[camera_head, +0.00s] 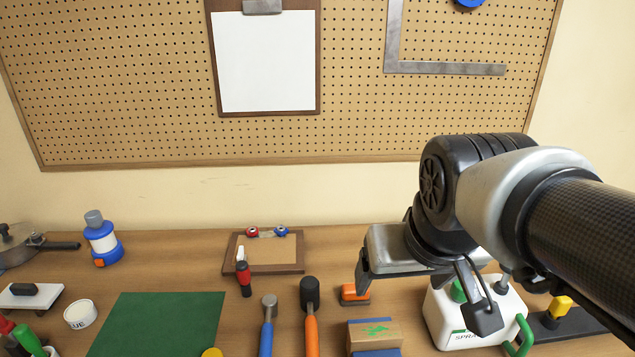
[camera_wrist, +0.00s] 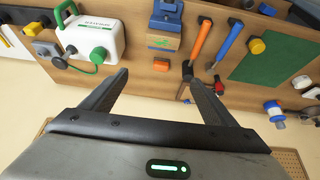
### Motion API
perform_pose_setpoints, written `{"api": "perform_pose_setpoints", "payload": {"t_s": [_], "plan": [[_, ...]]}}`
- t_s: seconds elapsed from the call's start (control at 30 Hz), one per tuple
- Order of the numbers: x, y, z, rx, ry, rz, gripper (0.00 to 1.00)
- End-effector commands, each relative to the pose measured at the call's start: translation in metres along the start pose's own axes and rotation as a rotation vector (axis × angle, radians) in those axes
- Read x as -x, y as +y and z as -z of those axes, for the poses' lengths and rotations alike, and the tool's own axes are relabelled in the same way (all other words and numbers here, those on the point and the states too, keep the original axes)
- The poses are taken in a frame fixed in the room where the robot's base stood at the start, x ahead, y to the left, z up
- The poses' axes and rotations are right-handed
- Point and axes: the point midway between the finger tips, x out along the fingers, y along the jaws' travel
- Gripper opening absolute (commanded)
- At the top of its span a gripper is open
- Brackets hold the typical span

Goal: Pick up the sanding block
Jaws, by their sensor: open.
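A tan block with a green mark (camera_head: 373,331) lies nearer to me, so I cannot be sure which is meant. In the wrist view the orange piece (camera_wrist: 161,66) shows just beyond the fingertips, beside the tan block (camera_wrist: 164,44). My gripper (camera_head: 425,300) is open and empty, held above the bench. Its two fingers also show spread apart in the wrist view (camera_wrist: 158,82). Neither block is between the fingers.
A white sprayer (camera_head: 470,315) stands close on the right. An orange-handled mallet (camera_head: 311,320) and a blue-handled hammer (camera_head: 267,325) lie left of the blocks. A framed board (camera_head: 264,268) lies behind. A green mat (camera_head: 155,325) lies further left. The pegboard wall rises behind.

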Motion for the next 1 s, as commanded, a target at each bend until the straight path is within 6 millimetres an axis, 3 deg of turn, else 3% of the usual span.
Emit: {"api": "perform_pose_setpoints", "payload": {"t_s": [0.27, 0.53, 0.6, 0.77, 1.0], "plan": [[-0.071, 0.0, 0.047, 0.016, -0.05, -0.033, 0.8], [-0.179, -0.007, 0.093, 0.007, -0.08, 0.005, 0.8], [-0.197, -0.009, 0.099, 0.002, -0.082, 0.018, 0.8], [-0.218, -0.012, 0.105, -0.003, -0.081, 0.032, 0.8], [-0.262, -0.014, 0.1, -0.002, -0.085, 0.034, 0.8]]}}
